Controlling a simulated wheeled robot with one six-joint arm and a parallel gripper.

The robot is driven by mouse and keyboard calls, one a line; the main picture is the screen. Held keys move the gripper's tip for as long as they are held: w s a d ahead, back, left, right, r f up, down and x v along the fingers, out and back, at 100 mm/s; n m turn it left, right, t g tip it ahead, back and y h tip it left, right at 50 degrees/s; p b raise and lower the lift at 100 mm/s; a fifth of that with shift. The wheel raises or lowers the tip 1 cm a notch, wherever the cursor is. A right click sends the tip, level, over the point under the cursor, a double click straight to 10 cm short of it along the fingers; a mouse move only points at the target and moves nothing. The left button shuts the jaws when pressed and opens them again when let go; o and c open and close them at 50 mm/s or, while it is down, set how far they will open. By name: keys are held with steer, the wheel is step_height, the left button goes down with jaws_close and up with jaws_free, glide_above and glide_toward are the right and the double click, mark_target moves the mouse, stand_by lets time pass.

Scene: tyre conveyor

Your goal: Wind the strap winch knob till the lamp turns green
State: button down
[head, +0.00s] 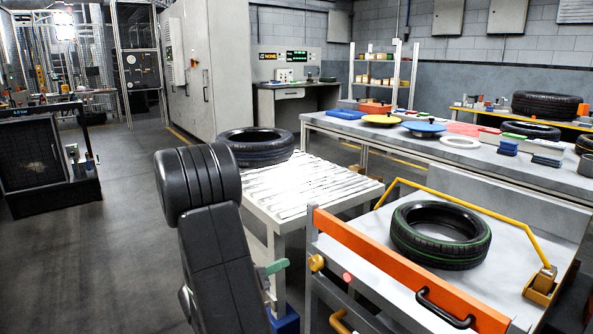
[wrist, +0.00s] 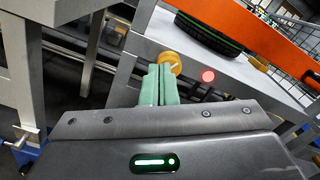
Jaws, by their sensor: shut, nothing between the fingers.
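The yellow winch knob (head: 316,262) is on the front left corner of the cart with the orange bar. It also shows in the wrist view (wrist: 175,58), with a pale pointer mark on its face. The lamp (head: 347,278) beside it is lit red, also in the wrist view (wrist: 208,76). My gripper (head: 283,265) has green fingers, shut and empty, a short way left of the knob in the head view. In the wrist view its fingertips (wrist: 160,68) overlap the knob's lower left edge; contact cannot be told.
A tyre with green lines (head: 440,232) lies on the cart top behind the orange bar (head: 400,265), with a black handle (head: 445,308) in front. Open floor lies at left.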

mark_target(318, 262)
steer(key=x, duration=0.7)
steer(key=shift+a, duration=0.1)
steer(key=shift+s+f+b, duration=0.2)
steer(key=shift+b, duration=0.15)
stand_by(0.5)
steer(key=shift+s+d+r+p, duration=0.35)
steer(key=shift+d+r+p, duration=0.1)
steer(key=shift+p, duration=0.45)
steer(key=shift+s+d+r+p, duration=0.1)
steer(key=shift+s+d+p, duration=0.05)
steer(key=shift+s+p, duration=0.2)
stand_by(0.3)
